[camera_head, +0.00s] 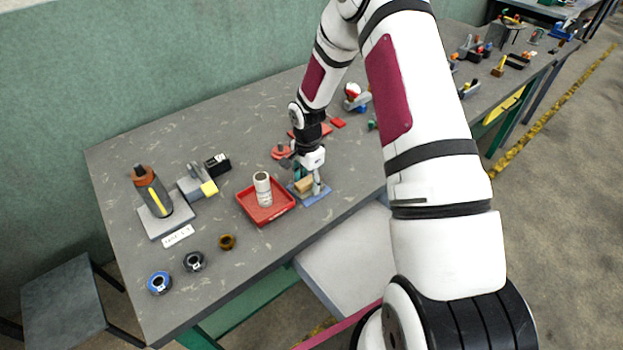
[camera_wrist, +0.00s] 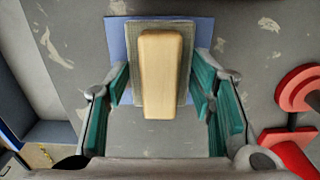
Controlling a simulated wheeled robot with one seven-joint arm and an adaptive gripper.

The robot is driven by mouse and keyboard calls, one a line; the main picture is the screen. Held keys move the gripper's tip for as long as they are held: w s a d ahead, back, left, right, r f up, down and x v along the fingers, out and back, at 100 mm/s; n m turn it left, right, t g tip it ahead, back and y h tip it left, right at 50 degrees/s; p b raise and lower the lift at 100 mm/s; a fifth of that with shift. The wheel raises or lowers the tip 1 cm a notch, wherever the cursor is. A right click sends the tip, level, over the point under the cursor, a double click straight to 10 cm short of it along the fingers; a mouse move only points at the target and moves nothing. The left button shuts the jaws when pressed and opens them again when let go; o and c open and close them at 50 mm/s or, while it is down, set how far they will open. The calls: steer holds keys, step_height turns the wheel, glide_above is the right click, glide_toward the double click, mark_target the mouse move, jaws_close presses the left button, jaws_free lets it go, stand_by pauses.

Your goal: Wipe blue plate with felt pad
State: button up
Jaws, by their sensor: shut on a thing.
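The felt pad (camera_wrist: 186,92) is a grey pad with a pale wooden block handle on top. It lies over the blue plate (camera_wrist: 205,28), which is flat on the table and shows at the pad's far edge and sides. My gripper (camera_wrist: 160,85) has a teal finger on each side of the pad and is shut on it. In the head view, my gripper (camera_head: 307,178) is above the blue plate (camera_head: 318,196), with the wooden handle (camera_head: 303,185) between its fingers. The pad's underside is hidden, so I cannot tell whether it touches the plate.
A red tray (camera_head: 268,216) holding a white cylinder (camera_head: 262,189) stands just left of the plate. Red parts (camera_head: 284,152) lie behind my gripper. A dark bottle-like tool (camera_head: 152,190) and several rings are farther left. The table's front edge is close to the plate.

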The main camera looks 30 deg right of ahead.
mark_target(297, 193)
steer(key=shift+s+a+f, duration=0.1)
steer(key=shift+s+a, duration=0.05)
steer(key=shift+a, duration=0.55)
steer(key=shift+s+a, duration=0.15)
steer(key=shift+a, duration=0.5)
steer(key=shift+s+a+f, duration=0.1)
steer(key=shift+a, duration=0.55)
steer(key=c, duration=0.4)
steer(key=shift+w+d+r+b, duration=0.1)
steer(key=shift+w+d+b, duration=0.15)
steer(key=shift+d, duration=1.1)
steer(key=shift+w+d+r+b, duration=0.1)
steer(key=shift+w+d+b, duration=0.15)
steer(key=shift+d, duration=1.05)
steer(key=shift+w+d+b, duration=0.15)
steer(key=shift+w+d, duration=0.2)
steer(key=shift+d, duration=1)
steer(key=shift+s+d+f, duration=0.1)
